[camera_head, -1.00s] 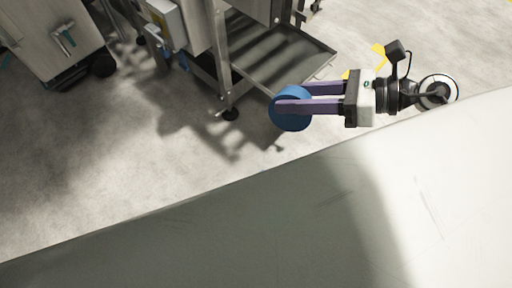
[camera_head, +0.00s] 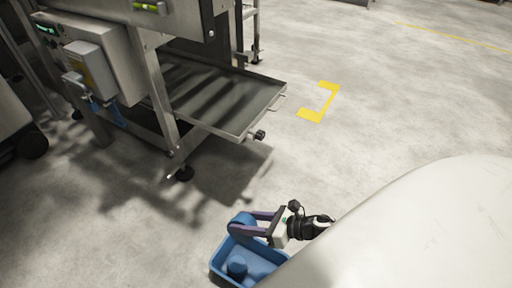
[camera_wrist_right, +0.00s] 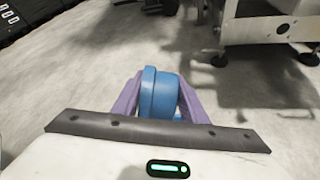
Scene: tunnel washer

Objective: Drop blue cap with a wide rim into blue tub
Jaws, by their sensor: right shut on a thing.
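The blue cap with a wide rim (camera_head: 240,222) is held between the two purple fingers of my right gripper (camera_head: 252,224). In the right wrist view the blue cap (camera_wrist_right: 158,95) sits between the fingers (camera_wrist_right: 157,100), its rim turned to the left. My left gripper is not in view.
A steel machine stands at the upper left, with a dark tray (camera_head: 215,95), a control box (camera_head: 90,70) and a foot (camera_head: 183,173). A yellow floor marking (camera_head: 322,102) lies right of it. The floor between the machine and tub is clear.

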